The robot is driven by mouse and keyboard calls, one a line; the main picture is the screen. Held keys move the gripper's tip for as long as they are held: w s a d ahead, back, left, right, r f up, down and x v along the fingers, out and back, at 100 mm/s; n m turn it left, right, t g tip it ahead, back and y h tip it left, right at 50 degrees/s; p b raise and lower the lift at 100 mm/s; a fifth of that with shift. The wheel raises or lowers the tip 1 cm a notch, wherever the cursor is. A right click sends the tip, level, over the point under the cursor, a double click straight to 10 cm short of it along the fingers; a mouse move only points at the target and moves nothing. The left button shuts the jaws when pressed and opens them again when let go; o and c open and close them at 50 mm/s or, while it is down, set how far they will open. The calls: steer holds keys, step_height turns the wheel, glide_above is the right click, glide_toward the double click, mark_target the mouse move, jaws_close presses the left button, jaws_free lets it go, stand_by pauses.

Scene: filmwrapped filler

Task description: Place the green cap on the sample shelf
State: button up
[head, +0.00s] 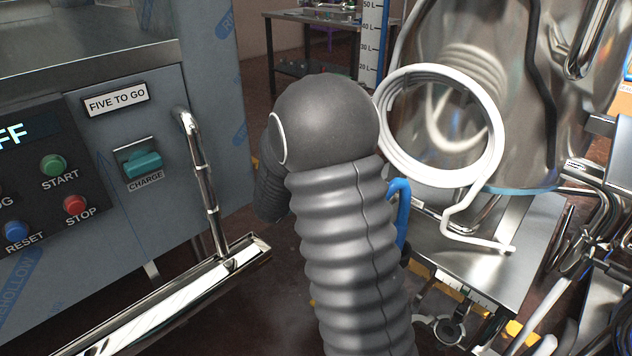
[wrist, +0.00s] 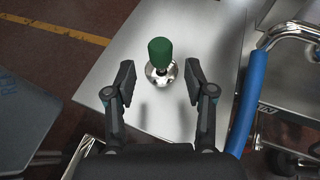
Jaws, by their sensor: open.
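The green cap (wrist: 160,50) shows in the wrist view, upright on top of a small shiny metal fitting (wrist: 164,75) on a flat steel surface (wrist: 112,62). My gripper (wrist: 160,82) is open, its two black fingers apart and empty. In the picture, the fingers lie to the left and right of the fitting, just below the cap. Whether they touch anything cannot be told. In the head view neither the cap nor my gripper shows; my grey ribbed arm fills the middle. I cannot tell which surface is the sample shelf.
A blue-sleeved metal handle (wrist: 248,100) stands close right of my gripper in the wrist view. In the head view, a control cabinet (head: 120,125) with a chrome rail is left. A white coiled hose (head: 393,140) and a steel vessel (head: 500,25) are right. A table (head: 322,18) stands behind.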

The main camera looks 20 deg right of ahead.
steer(key=s+a+r+m+g+y, duration=0.1)
steer(key=s+r+m+g, duration=0.15)
steer(key=s+m, duration=0.4)
steer(key=s+a+r+m+g, duration=0.1)
steer(key=s+r+m, duration=0.3)
steer(key=s, duration=0.5)
steer(key=s+a+r+m+g+y, duration=0.1)
steer(key=s+a+r+m, duration=0.1)
steer(key=s+r+m, duration=0.45)
steer(key=s+a+m+t+y, duration=0.1)
steer(key=s+a+m+y, duration=0.7)
steer(key=s+a, duration=0.3)
steer(key=s+m, duration=0.1)
steer(key=s, duration=0.1)
steer(key=shift+s+a+f, duration=0.4)
steer(key=shift+c, duration=0.2)
